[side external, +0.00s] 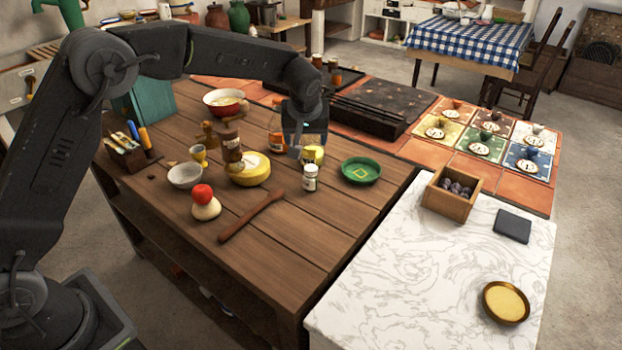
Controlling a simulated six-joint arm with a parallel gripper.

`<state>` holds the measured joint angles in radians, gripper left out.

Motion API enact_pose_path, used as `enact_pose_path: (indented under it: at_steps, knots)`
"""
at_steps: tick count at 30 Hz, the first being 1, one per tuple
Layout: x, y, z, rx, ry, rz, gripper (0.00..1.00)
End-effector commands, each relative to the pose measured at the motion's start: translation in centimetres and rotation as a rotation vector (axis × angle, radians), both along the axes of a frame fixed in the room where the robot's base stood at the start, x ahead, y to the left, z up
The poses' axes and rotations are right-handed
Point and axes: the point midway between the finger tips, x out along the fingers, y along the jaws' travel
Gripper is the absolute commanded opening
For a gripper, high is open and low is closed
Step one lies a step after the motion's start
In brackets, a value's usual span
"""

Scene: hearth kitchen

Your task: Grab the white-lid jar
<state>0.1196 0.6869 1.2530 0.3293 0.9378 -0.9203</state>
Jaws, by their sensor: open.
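The white-lid jar (310,180) stands upright on the wooden table. It is small, with a white label and a white lid. My gripper (299,150) hangs pointing down just above and behind the jar, slightly to its left in the picture. Its jaws are open, and nothing shows held between them. The fingertips are small and partly blend with the things behind them. I cannot tell how far they are from the jar.
A yellow round thing (313,155) stands close behind the jar. A wooden rolling pin (252,216) lies in front. An amber jar (275,141) stands near my gripper.

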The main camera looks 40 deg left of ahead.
Motion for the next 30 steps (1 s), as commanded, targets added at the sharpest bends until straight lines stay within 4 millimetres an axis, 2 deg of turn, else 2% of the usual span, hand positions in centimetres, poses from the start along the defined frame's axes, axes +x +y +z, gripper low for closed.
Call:
enact_pose_path:
  at_steps: [1,7,18,26,30]
  knots:
    - [0.7,-0.2,-1.1,0.002,0.001,0.013,0.71]
    - [1.8,-0.2,-3.2,0.003,0.0,0.039,0.71]
    - [3.7,1.4,-9.2,0.003,0.0,0.038,0.71]
    - [4.3,1.9,-10.9,0.003,0.0,0.038,0.71]
    - [5.0,2.4,-12.7,0.003,0.0,0.038,0.71]
